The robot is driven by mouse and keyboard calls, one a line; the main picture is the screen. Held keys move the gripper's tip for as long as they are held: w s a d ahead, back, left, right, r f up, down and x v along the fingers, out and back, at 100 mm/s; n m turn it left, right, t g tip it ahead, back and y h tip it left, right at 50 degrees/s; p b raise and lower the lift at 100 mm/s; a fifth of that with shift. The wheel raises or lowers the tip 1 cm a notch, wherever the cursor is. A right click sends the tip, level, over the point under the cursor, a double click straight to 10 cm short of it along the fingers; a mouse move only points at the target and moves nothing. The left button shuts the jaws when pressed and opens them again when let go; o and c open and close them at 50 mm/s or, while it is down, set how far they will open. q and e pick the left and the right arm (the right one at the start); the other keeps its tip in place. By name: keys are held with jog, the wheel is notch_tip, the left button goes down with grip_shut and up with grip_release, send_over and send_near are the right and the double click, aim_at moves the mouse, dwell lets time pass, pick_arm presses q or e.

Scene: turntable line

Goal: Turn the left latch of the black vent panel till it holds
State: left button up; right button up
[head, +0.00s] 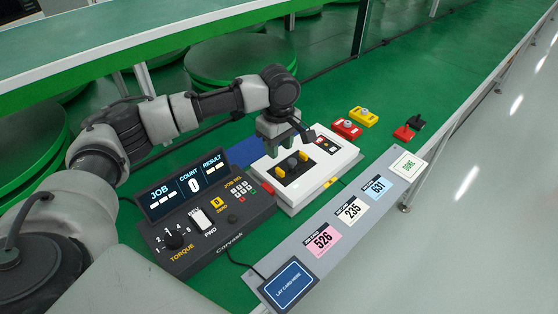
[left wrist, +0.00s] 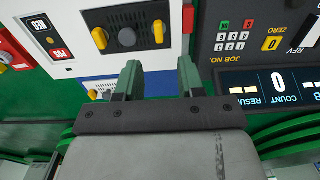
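The black vent panel (head: 290,168) is set in the top of a white unit (head: 318,176). It has a grey knob in the middle and a yellow latch at each side. In the left wrist view the panel (left wrist: 128,22) appears upside down at the top. The left latch (left wrist: 158,31) stands upright there, and the right latch (left wrist: 99,38) is tilted. My left gripper (left wrist: 160,80) is open and empty, with its fingertips apart from the latches. In the head view the gripper (head: 284,146) is above the panel's far edge and partly covers it. My right gripper is not in view.
A dark torque controller (head: 208,212) stands left of the white unit. A grey strip with coloured cards (head: 322,237) runs along the front. Red (head: 346,129) and yellow (head: 363,117) blocks lie beyond the unit. The green bench further right is mostly clear.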

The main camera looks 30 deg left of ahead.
aim_at(278, 169)
pick_arm(q)
notch_tip(278, 169, down, 4)
jog(key=shift+r, duration=0.15)
notch_tip(278, 169, down, 4)
jog(key=shift+w+a+r, duration=0.1)
jog(key=shift+r, duration=0.1)
jog(key=shift+f, duration=0.4)
jog(key=c, duration=0.5)
grip_shut()
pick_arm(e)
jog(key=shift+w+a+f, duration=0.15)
